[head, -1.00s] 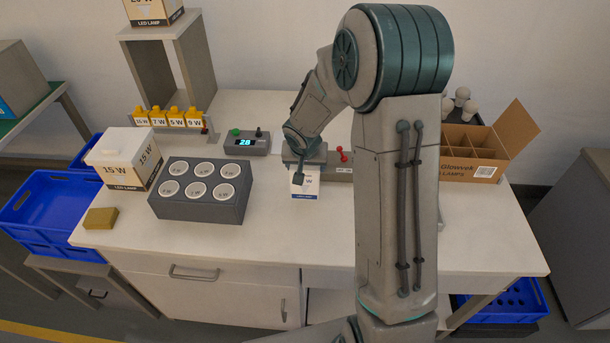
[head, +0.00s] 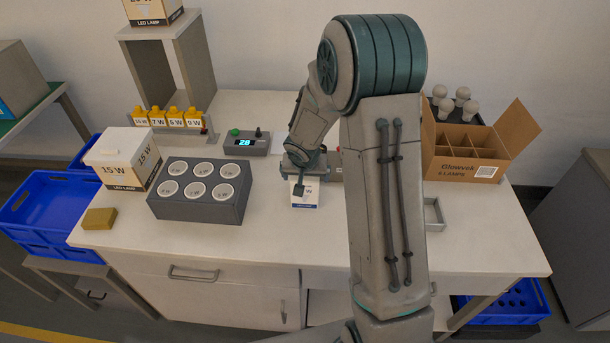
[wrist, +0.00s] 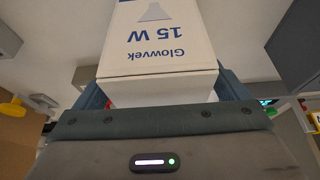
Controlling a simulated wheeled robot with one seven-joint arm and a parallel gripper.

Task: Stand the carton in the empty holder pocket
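The carton (head: 306,196) is a small white box with blue print, held upright at or just above the table in the middle of the head view. In the wrist view the carton (wrist: 160,50) reads "Glowvek 15 W", upside down in the picture. My gripper (head: 301,186) is shut on it, with a finger on each side in the wrist view. A grey open frame (head: 434,214) on the table right of my arm may be the holder. My arm hides part of it, so I cannot see its pockets.
A dark block with six round sockets (head: 200,206) stands left of the carton. A larger 15 W box (head: 122,160), a control box (head: 246,143) and a yellow-brown block (head: 100,218) are further left or behind. An open cardboard box (head: 470,155) stands at right. The front middle table is clear.

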